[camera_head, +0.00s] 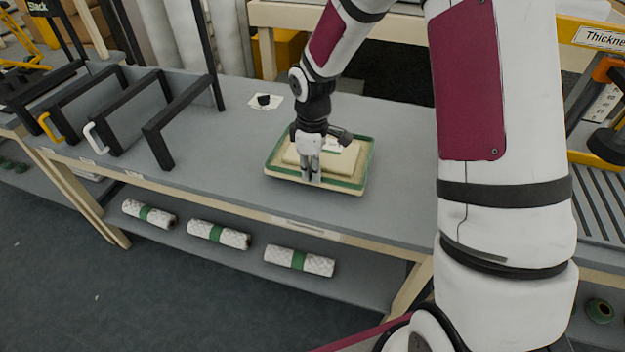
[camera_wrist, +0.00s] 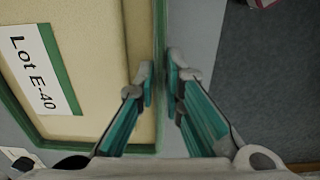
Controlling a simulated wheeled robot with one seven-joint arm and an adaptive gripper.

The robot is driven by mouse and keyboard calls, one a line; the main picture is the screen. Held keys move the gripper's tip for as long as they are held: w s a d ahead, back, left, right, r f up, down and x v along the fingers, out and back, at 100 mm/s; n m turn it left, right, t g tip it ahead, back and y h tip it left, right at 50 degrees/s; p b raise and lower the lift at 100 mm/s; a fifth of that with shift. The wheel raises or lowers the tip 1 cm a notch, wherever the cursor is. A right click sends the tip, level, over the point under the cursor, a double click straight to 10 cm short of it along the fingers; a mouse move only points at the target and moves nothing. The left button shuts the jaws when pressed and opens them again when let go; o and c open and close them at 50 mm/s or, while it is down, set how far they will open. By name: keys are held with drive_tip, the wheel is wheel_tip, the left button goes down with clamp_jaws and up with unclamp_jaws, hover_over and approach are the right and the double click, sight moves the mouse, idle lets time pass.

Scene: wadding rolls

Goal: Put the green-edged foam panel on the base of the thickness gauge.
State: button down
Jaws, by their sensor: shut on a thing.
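The green-edged foam panel (camera_head: 346,181) lies on the grey table, cream with a green border and a raised cream middle. In the wrist view the panel (camera_wrist: 105,60) fills the left side and bears a white "Lot E-40" label (camera_wrist: 40,68). My gripper (camera_head: 311,180) points down at the panel's near edge. In the wrist view its fingertips (camera_wrist: 162,78) stand on either side of that edge, shut on it. The thickness gauge (camera_head: 607,140) is at the right, partly cut off by the frame; its sign reads "Thickne". Its base is only partly visible.
Black frames (camera_head: 160,115) stand on the table's left part. A small black object (camera_head: 263,99) sits on a white card behind the panel. Several wrapped rolls (camera_head: 218,234) lie on the shelf below. A slatted surface (camera_head: 598,205) is at the right. My arm hides the space between.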

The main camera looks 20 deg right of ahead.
drive_tip(key=shift+f, duration=1.65)
drive_tip(key=shift+f, duration=0.1)
drive_tip(key=c, duration=1.7)
unclamp_jaws()
